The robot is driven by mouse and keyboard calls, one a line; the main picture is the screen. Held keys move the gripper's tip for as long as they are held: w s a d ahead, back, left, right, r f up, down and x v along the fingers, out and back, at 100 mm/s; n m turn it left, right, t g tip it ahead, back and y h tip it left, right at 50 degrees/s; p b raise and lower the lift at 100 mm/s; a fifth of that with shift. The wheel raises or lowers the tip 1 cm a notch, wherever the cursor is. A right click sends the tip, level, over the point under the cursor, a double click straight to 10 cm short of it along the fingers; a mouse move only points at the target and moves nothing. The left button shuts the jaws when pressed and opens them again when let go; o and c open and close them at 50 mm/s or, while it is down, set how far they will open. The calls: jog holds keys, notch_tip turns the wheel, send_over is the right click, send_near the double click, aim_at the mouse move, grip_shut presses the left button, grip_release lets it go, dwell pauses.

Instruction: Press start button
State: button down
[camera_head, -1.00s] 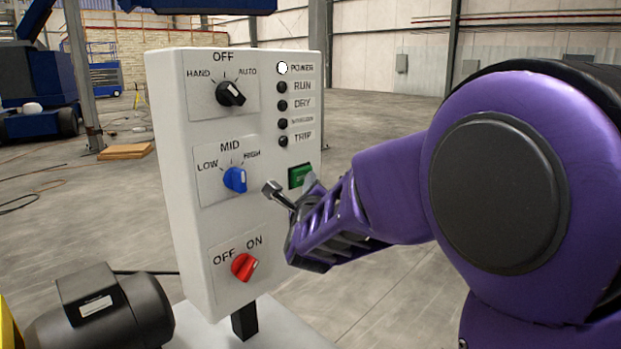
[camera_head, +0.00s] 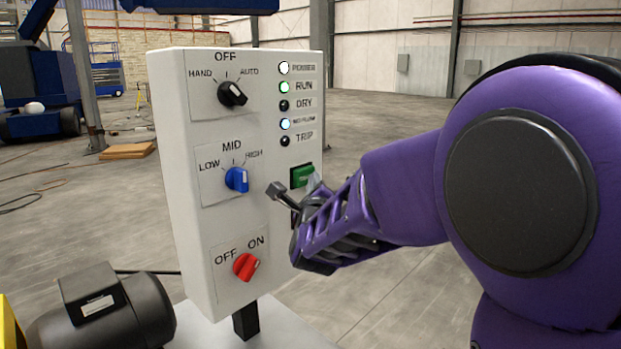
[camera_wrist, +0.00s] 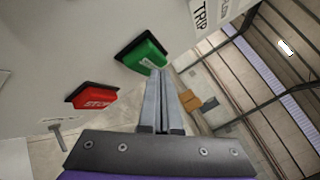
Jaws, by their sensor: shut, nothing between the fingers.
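The white control panel (camera_head: 212,135) stands upright in front of me. The green button (camera_head: 303,175) is on its lower right side, partly hidden by my gripper in the head view. In the wrist view the green button (camera_wrist: 143,55) sits in a black frame just beyond the fingertips, its lettering mostly covered. My gripper (camera_wrist: 157,76) is shut and empty, its tips at the button's lower edge; I cannot tell whether they touch. The red STOP button (camera_wrist: 94,97) is left of the fingers. The POWER (camera_head: 284,68), RUN (camera_head: 284,87) and fourth (camera_head: 285,124) lamps are lit.
The panel also carries a black selector (camera_head: 232,93), a blue selector (camera_head: 237,179) and a red switch (camera_head: 246,266) turned towards ON. A dark motor (camera_head: 100,310) stands at lower left.

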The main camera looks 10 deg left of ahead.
jog(key=shift+s+d, duration=0.3)
jog(key=shift+d, duration=0.05)
jog(key=s+d, duration=0.1)
jog(key=d, duration=0.1)
jog(key=s+d, duration=0.2)
dwell(0.5)
dwell(0.4)
